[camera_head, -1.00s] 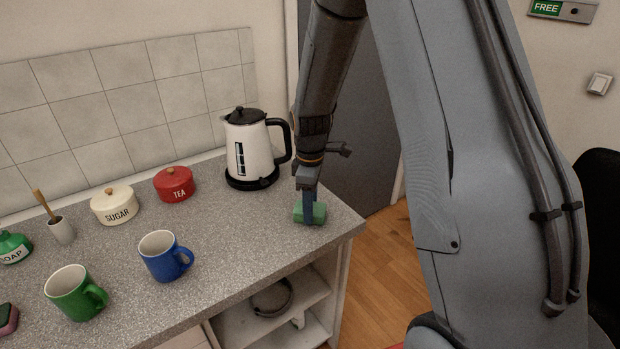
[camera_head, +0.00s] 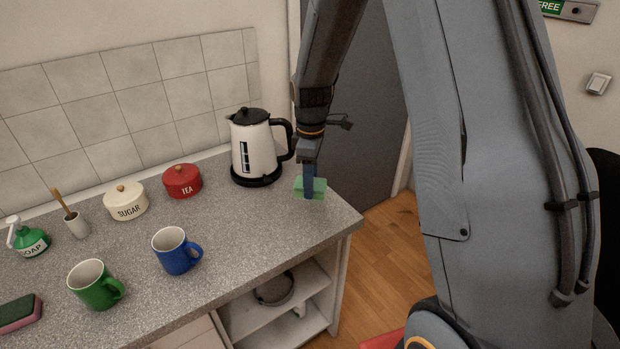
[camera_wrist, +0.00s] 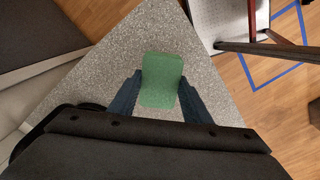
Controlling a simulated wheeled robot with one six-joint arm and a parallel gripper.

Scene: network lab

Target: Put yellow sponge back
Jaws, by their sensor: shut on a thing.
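My gripper (camera_head: 309,194) is shut on a sponge (camera_head: 320,185) near the counter's right corner, to the right of the kettle. The sponge shows green in the head view; no yellow side is visible. In the wrist view its green face (camera_wrist: 161,80) lies between the two dark blue fingers, one on each side. The speckled grey counter (camera_head: 255,225) is beneath it. I cannot tell whether the sponge touches the counter or hangs just above it. A second sponge, pink with a dark green top (camera_head: 20,313), lies at the counter's left front.
The white kettle (camera_head: 252,150) stands close left of my gripper. A red tea pot (camera_head: 182,181), cream sugar pot (camera_head: 126,202), brush holder (camera_head: 76,225) and soap bottle (camera_head: 31,240) line the back. Blue (camera_head: 172,252) and green (camera_head: 92,288) mugs stand in front. The counter's right front is clear.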

